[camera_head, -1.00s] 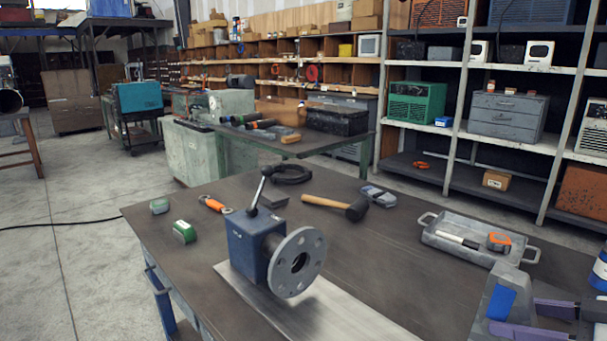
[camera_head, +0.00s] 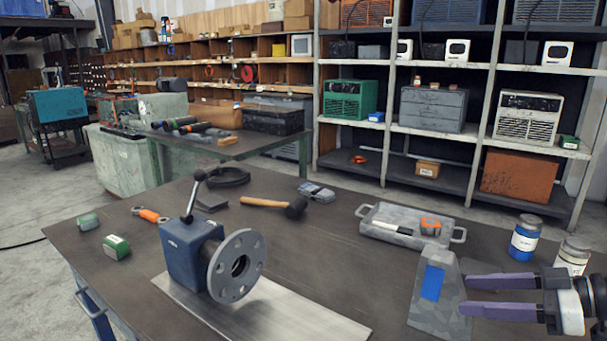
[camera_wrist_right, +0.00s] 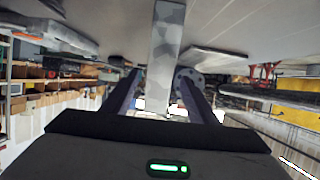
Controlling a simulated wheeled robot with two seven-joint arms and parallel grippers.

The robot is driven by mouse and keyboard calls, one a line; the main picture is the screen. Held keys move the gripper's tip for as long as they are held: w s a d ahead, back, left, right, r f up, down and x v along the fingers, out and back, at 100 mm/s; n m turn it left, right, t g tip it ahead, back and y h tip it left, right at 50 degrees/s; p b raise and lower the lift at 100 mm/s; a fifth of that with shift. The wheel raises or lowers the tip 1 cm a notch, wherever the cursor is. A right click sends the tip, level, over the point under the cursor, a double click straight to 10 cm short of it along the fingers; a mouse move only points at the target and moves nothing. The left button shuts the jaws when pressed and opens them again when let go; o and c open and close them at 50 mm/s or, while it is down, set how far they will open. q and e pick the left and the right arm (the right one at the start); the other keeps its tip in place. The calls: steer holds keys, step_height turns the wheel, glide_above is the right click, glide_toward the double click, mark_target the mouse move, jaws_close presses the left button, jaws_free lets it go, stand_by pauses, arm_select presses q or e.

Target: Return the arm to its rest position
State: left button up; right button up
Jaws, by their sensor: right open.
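The flanged pipe piece is a blue block (camera_head: 186,258) with a black-knobbed lever and a round grey bolted flange (camera_head: 236,266). It stands on a flat metal plate (camera_head: 262,322) at the table's front. My right gripper (camera_head: 464,296) comes in from the right edge, its two purple fingers apart and pointing left. Its tips are at the right side of a grey mottled wedge-shaped block (camera_head: 452,318) with a blue patch. In the right wrist view, a mottled grey bar (camera_wrist_right: 167,45) shows between the open fingers (camera_wrist_right: 160,75); contact cannot be told. My left gripper is out of view.
A grey tray (camera_head: 385,236) with a tape measure, a blue-labelled jar (camera_head: 525,238) and a pale jar (camera_head: 572,255) stand near the right gripper. A mallet (camera_head: 270,203), a meter (camera_head: 316,192) and green boxes (camera_head: 116,247) lie farther left.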

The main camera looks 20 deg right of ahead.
mark_target(440, 296)
steer(key=x, duration=0.7)
steer(key=shift+w+a+f, duration=0.15)
steer(key=shift+w+f, duration=0.05)
steer(key=shift+f, duration=0.05)
step_height(440, 296, up, 10)
steer(key=shift+s+r, duration=0.1)
steer(key=shift+r, duration=0.15)
steer(key=shift+r, duration=0.1)
